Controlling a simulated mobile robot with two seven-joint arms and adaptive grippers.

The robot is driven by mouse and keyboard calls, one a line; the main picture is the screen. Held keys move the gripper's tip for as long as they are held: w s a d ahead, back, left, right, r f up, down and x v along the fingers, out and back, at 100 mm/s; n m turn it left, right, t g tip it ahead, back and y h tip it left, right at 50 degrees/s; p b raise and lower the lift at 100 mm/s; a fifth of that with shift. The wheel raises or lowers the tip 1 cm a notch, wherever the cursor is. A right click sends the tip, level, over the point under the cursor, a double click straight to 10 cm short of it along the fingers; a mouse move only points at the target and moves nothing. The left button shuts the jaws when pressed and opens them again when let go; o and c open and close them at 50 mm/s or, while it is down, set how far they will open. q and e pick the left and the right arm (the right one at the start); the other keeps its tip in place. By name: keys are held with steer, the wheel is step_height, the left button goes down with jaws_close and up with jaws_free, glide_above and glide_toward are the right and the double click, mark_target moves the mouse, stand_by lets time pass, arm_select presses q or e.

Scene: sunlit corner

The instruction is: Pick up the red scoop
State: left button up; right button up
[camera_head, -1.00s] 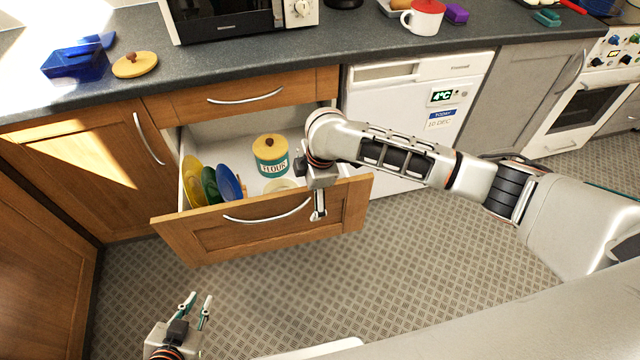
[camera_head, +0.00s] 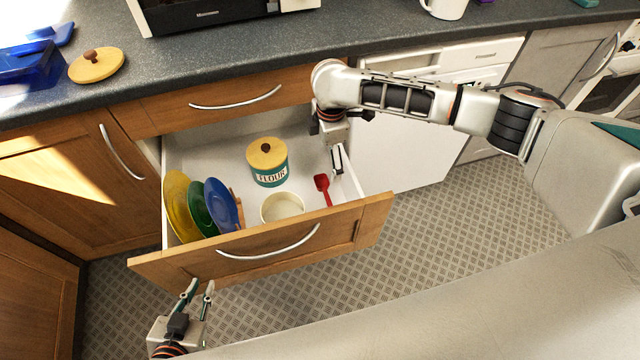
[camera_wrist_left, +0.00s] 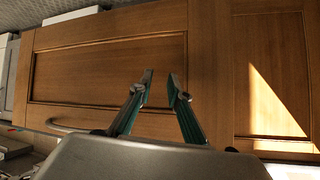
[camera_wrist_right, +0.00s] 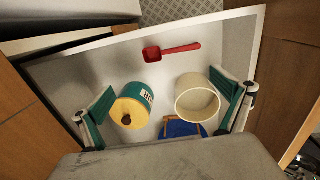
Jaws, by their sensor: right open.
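The red scoop (camera_head: 323,188) lies on the floor of the open drawer, near its right side. In the right wrist view the red scoop (camera_wrist_right: 170,51) lies beyond the flour canister and the cream bowl. My right gripper (camera_head: 338,160) is over the right part of the drawer, pointing down, apart from the scoop. Its fingers (camera_wrist_right: 166,118) are spread wide in the right wrist view, with nothing held. My left gripper (camera_head: 199,288) is low in front of the drawer front, fingers apart and empty. It also shows in the left wrist view (camera_wrist_left: 160,85), facing a wooden cupboard panel.
The drawer (camera_head: 366,213) also holds a flour canister (camera_head: 268,165), a cream bowl (camera_head: 282,207) and yellow, green and blue plates (camera_head: 220,203) in a rack. The counter (camera_head: 180,62) overhangs behind. A white appliance (camera_head: 412,155) stands to the right.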

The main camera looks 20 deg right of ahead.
steer(key=g+b, duration=0.1)
steer(key=b, duration=0.3)
glide_above(329, 202)
step_height(329, 202, down, 11)
steer(key=shift+f, duration=0.15)
steer(key=shift+s+f+b, duration=0.1)
steer(key=shift+f+b, duration=0.35)
steer(key=shift+f, duration=1.1)
step_height(329, 202, down, 5)
steer(key=b, duration=0.2)
steer(key=shift+r+b, duration=0.15)
steer(key=shift+b, duration=0.2)
steer(key=shift+w+r, duration=0.15)
steer(key=shift+w, duration=0.05)
arm_select(q)
steer(key=f, duration=0.4)
steer(key=shift+s+d+f, duration=0.1)
steer(key=shift+d+f, duration=0.05)
steer(key=shift+d, duration=0.1)
arm_select(e)
steer(key=c, duration=1.1)
